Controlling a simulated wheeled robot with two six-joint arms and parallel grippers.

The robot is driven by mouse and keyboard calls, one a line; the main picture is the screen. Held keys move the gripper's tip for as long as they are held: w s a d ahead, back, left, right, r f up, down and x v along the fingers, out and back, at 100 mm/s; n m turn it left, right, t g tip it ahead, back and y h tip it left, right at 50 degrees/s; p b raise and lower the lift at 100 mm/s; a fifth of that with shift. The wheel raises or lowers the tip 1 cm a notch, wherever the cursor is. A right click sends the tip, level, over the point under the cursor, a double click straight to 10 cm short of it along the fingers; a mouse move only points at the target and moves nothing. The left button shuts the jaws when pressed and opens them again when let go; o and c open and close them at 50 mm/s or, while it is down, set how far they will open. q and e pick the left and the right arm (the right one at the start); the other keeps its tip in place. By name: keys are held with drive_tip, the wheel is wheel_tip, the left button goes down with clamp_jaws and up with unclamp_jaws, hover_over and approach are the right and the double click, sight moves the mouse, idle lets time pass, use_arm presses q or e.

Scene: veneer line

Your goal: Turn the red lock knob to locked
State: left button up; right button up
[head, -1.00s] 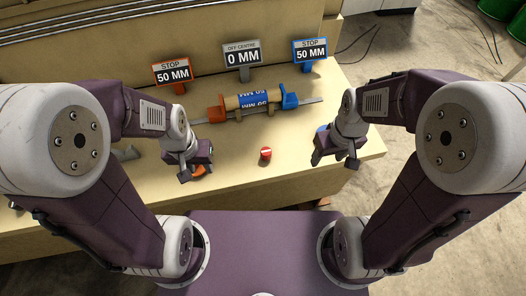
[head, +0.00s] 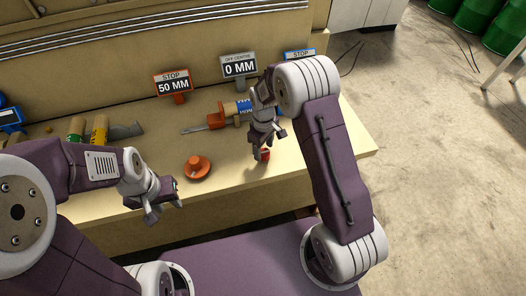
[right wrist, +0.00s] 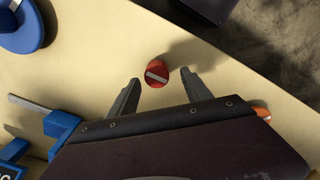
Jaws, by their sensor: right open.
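The red lock knob (head: 265,155) stands on the bench top below the right gripper and is partly covered by it in the head view. In the right wrist view the knob (right wrist: 157,72) is a round red cap with a pale bar across it, tilted down to the right. My right gripper (head: 268,146) is open. Its two fingers (right wrist: 160,87) stand apart on either side of the knob in that view, with gaps showing. I cannot tell whether the fingertips are down at knob height. My left gripper (head: 165,209) appears open and empty over the bench's front left.
An orange round piece (head: 197,168) sits left of the knob. Behind it are an orange stop (head: 216,120), the blue-labelled roll (head: 243,108) and sign plates (head: 174,84). A blue disc (right wrist: 22,28) lies beyond the knob in the wrist view.

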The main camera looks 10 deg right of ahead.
sight(264, 152)
drive_tip(key=f, duration=0.3)
drive_tip(key=shift+w+d+f, duration=0.1)
drive_tip(key=shift+w+d, duration=0.15)
drive_tip(key=shift+d, duration=0.05)
drive_tip(key=shift+s+a, duration=0.1)
drive_tip(key=shift+s, duration=0.05)
drive_tip(key=shift+c, duration=0.9)
clamp_jaws()
